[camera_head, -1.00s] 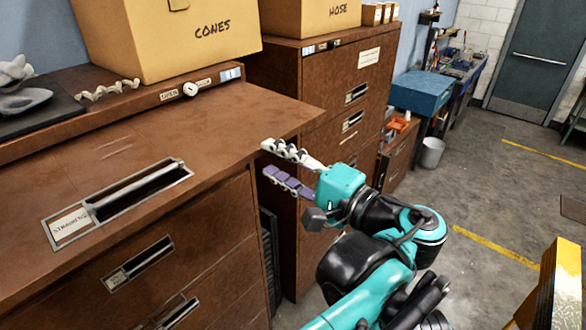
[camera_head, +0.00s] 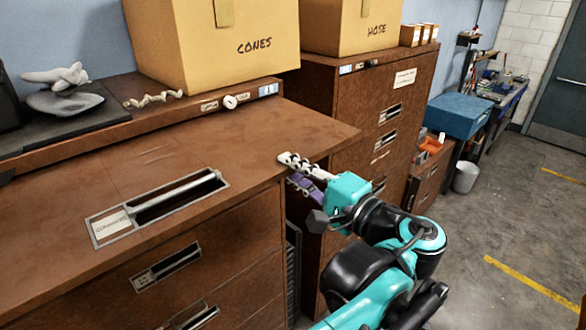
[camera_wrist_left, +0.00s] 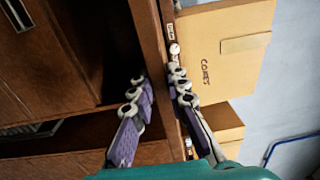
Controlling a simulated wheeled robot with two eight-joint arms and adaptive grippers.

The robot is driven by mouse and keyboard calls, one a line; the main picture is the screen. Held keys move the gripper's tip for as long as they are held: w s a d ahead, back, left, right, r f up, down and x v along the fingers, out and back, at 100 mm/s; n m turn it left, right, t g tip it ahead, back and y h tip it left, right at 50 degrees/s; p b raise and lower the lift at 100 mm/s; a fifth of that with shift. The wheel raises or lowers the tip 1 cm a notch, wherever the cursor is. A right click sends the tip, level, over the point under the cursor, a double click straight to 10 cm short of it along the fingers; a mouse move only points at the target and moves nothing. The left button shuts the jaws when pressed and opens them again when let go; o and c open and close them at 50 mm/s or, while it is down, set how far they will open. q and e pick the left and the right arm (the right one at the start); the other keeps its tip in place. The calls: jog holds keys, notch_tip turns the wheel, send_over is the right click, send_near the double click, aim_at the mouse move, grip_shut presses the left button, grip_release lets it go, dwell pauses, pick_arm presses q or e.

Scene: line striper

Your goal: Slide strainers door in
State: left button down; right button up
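The strainers door (camera_head: 240,135) is a brown panel lying level, sticking out of the cabinet front like a shelf. Its recessed handle (camera_head: 180,197) and small label face up. My left gripper (camera_head: 290,170) is at the door's right front corner, one finger above and one below. The lower finger is partly hidden in the head view. My right gripper is not in view.
A box marked CONES (camera_head: 215,50) and a grey sculpted object (camera_head: 60,90) stand on the cabinet behind the door. A second brown cabinet (camera_head: 360,110) with a HOSE box (camera_head: 350,25) stands beyond the gripper. Open floor (camera_head: 500,220) lies to the right.

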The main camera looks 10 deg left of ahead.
aim_at(271, 152)
pick_arm(q)
jog(key=shift+a, duration=0.1)
jog(key=shift+w+a+r, duration=0.1)
jog(key=shift+w+a, duration=0.35)
jog(key=shift+a, duration=0.05)
jog(key=shift+x, duration=1.6)
jog(key=shift+w+a, duration=0.85)
jog(key=shift+w+a, duration=0.1)
jog(key=shift+a, duration=0.05)
